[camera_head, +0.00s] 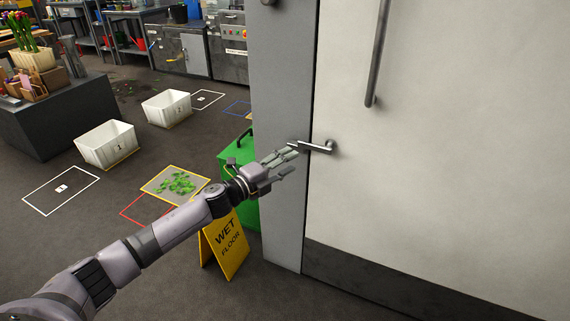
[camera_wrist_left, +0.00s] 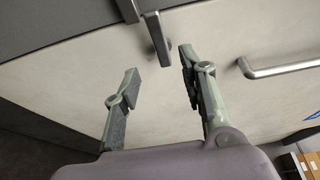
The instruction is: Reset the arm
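My left gripper (camera_head: 293,162) is open, with its fingers pointing at the lever handle (camera_head: 318,147) of the pale door (camera_head: 450,130). In the left wrist view the two fingers of my left gripper (camera_wrist_left: 159,62) stand apart with nothing between them. The lever handle (camera_wrist_left: 157,36) shows just beyond the fingertips there, apart from them as far as I can tell. My left arm is stretched out from the lower left. My right gripper is not in view.
A yellow wet floor sign (camera_head: 224,247) and a green bin (camera_head: 240,165) stand under and behind my left arm. A long pull bar (camera_head: 378,55) is on the door. White crates (camera_head: 107,146) and floor markings lie at left, with open floor around them.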

